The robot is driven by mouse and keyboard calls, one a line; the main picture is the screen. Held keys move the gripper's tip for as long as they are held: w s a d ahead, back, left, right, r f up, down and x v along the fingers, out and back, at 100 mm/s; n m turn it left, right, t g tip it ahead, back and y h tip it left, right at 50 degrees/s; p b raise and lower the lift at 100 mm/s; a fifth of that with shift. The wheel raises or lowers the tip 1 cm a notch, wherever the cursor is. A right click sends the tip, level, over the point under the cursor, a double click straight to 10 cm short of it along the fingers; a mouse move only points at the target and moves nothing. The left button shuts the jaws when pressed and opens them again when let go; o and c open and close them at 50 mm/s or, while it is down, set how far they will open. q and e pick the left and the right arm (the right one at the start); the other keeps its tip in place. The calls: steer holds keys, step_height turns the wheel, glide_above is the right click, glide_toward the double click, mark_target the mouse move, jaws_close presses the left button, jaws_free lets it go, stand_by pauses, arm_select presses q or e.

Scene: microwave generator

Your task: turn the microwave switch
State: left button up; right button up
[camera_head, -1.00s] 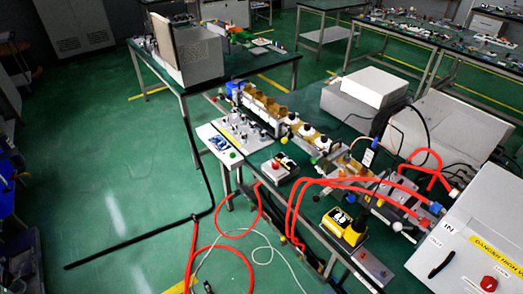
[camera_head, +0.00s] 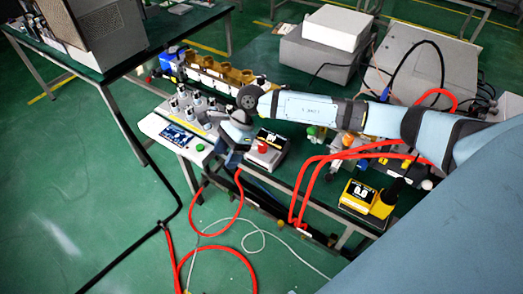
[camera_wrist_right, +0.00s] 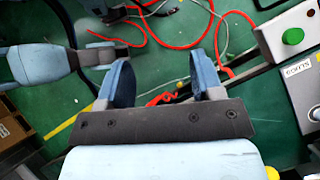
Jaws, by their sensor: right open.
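My right gripper (camera_head: 232,152) is over the table's front edge, between a white knob panel (camera_head: 158,127) and a small grey box (camera_head: 259,158) with a red button (camera_head: 264,147). I cannot tell which control is the microwave switch. In the right wrist view the two blue fingers of my right gripper (camera_wrist_right: 163,82) are apart and empty, above the floor. A green button (camera_wrist_right: 292,37) on a white block and a grey labelled box (camera_wrist_right: 303,82) are to their right. Another gripper (camera_wrist_right: 118,52), apparently my left, shows at the left; its opening is unclear.
Metal posts (camera_head: 185,98) stand on the panel, with brass-coloured waveguide parts (camera_head: 230,74) behind. Red hoses (camera_head: 310,185) loop over the table's front edge. A yellow meter (camera_head: 366,200) stands at the right. Open floor (camera_head: 80,190) is at the left.

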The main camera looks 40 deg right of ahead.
mark_target(263, 146)
steer(key=w+d+r+n+t+h+b, duration=0.15)
steer(key=d+h, duration=0.25)
steer(key=d, duration=0.4)
steer(key=w+d+n+h, duration=0.1)
steer(key=w+d+h, duration=0.2)
steer(key=d, duration=0.5)
arm_select(q)
steer(key=shift+s+d+f+p, duration=0.1)
steer(key=shift+s+d+p, duration=0.15)
steer(key=shift+p, duration=0.6)
arm_select(e)
steer(key=f, duration=1.3)
steer(key=shift+w+a, duration=0.25)
steer(key=shift+a, duration=0.1)
arm_select(q)
steer(key=shift+w, duration=0.1)
arm_select(e)
steer(key=c, duration=0.9)
